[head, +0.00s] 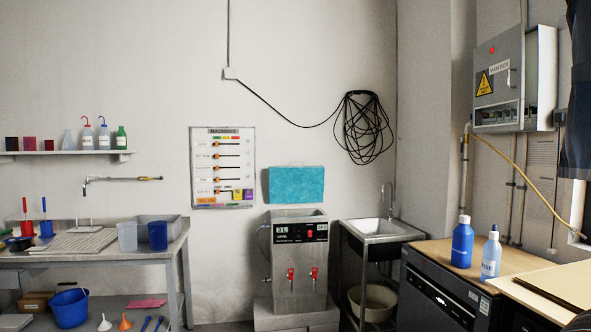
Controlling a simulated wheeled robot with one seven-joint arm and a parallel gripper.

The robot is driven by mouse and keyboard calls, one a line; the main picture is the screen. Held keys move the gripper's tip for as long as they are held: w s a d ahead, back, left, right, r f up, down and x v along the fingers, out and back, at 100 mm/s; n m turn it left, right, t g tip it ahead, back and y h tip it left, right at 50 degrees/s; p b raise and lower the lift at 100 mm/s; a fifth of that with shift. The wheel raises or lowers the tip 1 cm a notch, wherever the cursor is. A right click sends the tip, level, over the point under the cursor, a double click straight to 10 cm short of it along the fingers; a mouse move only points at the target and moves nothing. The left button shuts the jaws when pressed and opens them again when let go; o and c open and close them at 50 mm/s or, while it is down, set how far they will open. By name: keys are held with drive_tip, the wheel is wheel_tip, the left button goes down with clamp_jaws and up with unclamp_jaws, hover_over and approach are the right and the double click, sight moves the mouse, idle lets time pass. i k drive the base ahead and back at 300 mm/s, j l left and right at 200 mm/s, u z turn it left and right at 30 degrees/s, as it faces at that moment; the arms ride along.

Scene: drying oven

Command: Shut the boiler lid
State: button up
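The boiler (299,269) is a grey metal box with a black control panel (300,233) and two red-handled taps on its front. It stands against the back wall on a low pale block. A teal rectangular panel (296,185), which looks like its lid, stands upright just above and behind the boiler's top rim (298,213). The lid looks open, with a thin handle faintly visible on its upper edge. The boiler's inside is mostly hidden. My gripper is not in view.
A metal sink (382,231) stands close to the boiler's right. A workbench (100,254) with blue containers stands to the left, with a gap between. A dark cabinet (440,294) with blue and white bottles on its wooden top is at the right. A cable coil (363,128) hangs above.

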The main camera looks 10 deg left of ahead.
sight(289, 183)
drive_tip(key=i+j+u, duration=0.2)
drive_tip(key=i, duration=0.2)
drive_tip(key=i+j+u, duration=0.2)
drive_tip(key=i, duration=0.2)
drive_tip(key=i+l+u, duration=0.1)
drive_tip(key=i+u, duration=0.2)
drive_tip(key=i, duration=1.65)
